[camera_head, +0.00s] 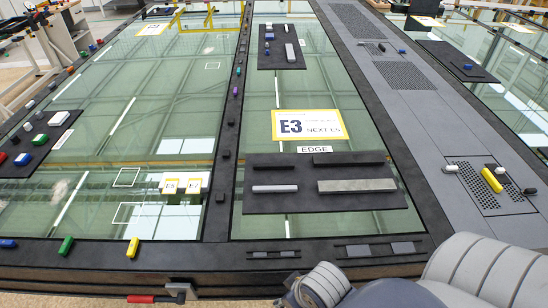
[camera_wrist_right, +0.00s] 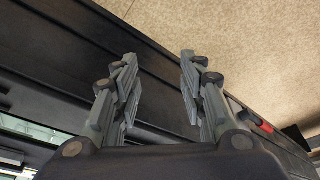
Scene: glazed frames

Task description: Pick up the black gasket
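Two black bars lie on a dark mat (camera_head: 330,204) on the glass, under the EDGE label. One black bar (camera_head: 271,160) is at the mat's back left and the other (camera_head: 349,158) at its back right. I cannot tell for certain which is the black gasket. My right gripper (camera_wrist_right: 158,62) is open and empty in the right wrist view, over the dark frame edge and the floor. No black bar shows between its fingers. In the head view only grey parts of my arm show at the lower right. My left gripper is not in view.
A pale bar (camera_head: 274,188) and a long grey bar (camera_head: 356,185) lie on the same mat. A yellow-bordered E3 sign (camera_head: 309,125) lies behind it. Small yellow (camera_head: 132,247) and green (camera_head: 66,246) blocks sit on the front frame. A red-handled tool (camera_head: 150,298) is at the front edge.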

